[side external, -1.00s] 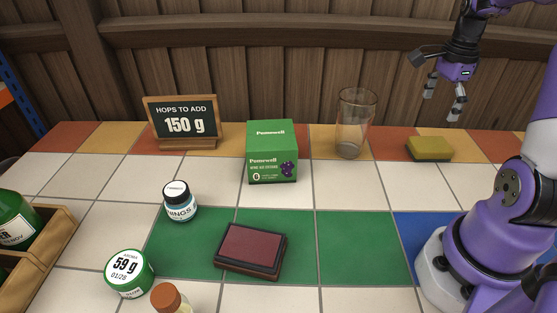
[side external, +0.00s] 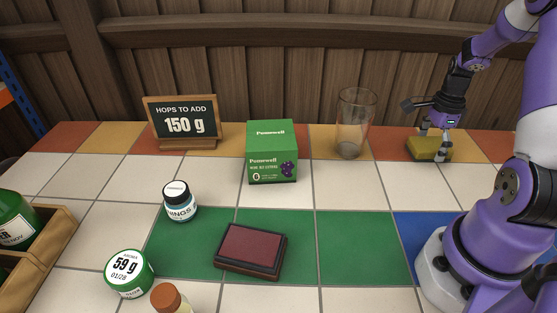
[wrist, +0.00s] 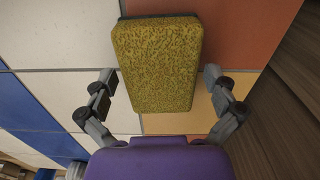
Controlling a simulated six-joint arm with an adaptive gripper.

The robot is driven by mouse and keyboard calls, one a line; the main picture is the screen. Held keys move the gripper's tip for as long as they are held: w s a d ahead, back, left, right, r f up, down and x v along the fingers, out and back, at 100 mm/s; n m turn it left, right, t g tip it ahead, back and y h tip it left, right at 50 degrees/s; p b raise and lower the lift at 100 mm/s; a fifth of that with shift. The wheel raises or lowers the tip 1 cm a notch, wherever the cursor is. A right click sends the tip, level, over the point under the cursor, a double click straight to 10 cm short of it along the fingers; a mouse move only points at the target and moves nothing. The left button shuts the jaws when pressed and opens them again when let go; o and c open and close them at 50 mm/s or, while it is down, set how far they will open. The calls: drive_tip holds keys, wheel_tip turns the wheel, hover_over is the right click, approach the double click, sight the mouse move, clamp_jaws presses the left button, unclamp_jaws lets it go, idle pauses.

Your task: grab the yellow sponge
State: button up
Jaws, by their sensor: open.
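The yellow sponge (side external: 428,149) lies at the back right of the tiled table in the side view. In the wrist view the sponge (wrist: 160,62) fills the upper middle, its mottled yellow top towards the camera and a dark edge at its far end. My gripper (side external: 434,155) is down at the sponge, pointing downward. In the wrist view my gripper (wrist: 159,85) is open, with one finger on each side of the sponge's near part. Gaps show between the fingers and the sponge there.
A clear glass (side external: 354,125) stands left of the sponge. A green box (side external: 272,152) and a chalkboard sign (side external: 183,122) are further left. A dark red pad (side external: 250,249), a small jar (side external: 180,202) and a round green-sided tub (side external: 129,273) lie nearer. The wooden wall (side external: 300,70) is close behind.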

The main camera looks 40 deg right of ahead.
drive_tip(key=c, duration=0.8)
drive_tip(key=shift+c, duration=0.3)
